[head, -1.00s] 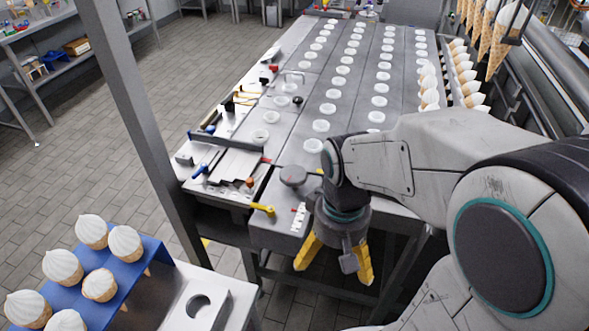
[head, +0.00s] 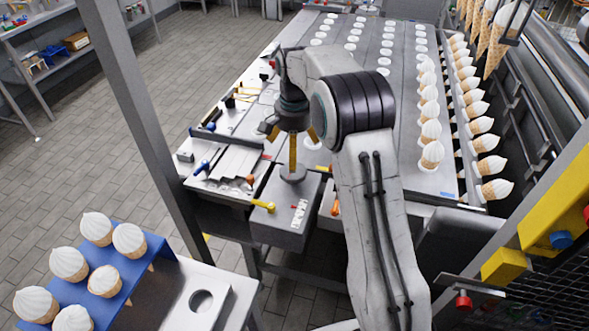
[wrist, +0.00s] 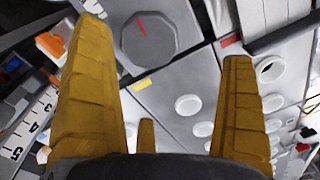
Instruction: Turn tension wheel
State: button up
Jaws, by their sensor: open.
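The tension wheel is most likely the round grey knob (head: 293,174) on the front left block of the bench. In the wrist view a grey, many-sided wheel (wrist: 150,38) with a red line on its top lies between and beyond the fingers. My gripper (head: 293,160) points down above the knob, with yellow fingers spread. In the wrist view my gripper (wrist: 165,45) is open and empty. I cannot tell whether a finger touches the wheel. A white number scale (head: 299,214) lies in front of the wheel and also shows in the wrist view (wrist: 30,125).
A yellow lever (head: 264,205) and an orange lever (head: 335,207) flank the block's front. The bench top holds rows of white round holders (head: 384,71) and several cones (head: 431,130) at right. A post (head: 130,110) stands left. A blue rack (head: 125,285) holds cones.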

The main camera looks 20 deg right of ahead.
aim_at(293, 173)
jog(key=shift+r+m, duration=0.4)
jog(key=shift+m, duration=0.6)
jog(key=m, duration=0.1)
jog(key=s+m, duration=0.1)
jog(key=m, duration=0.1)
jog(key=shift+s+g, duration=0.1)
jog(key=shift+g, duration=0.2)
jog(key=shift+f+m, duration=0.15)
jog(key=shift+m, duration=0.65)
jog(key=shift+f, duration=3.6)
jog(key=shift+c, duration=0.4)
jog(key=c, duration=1.1)
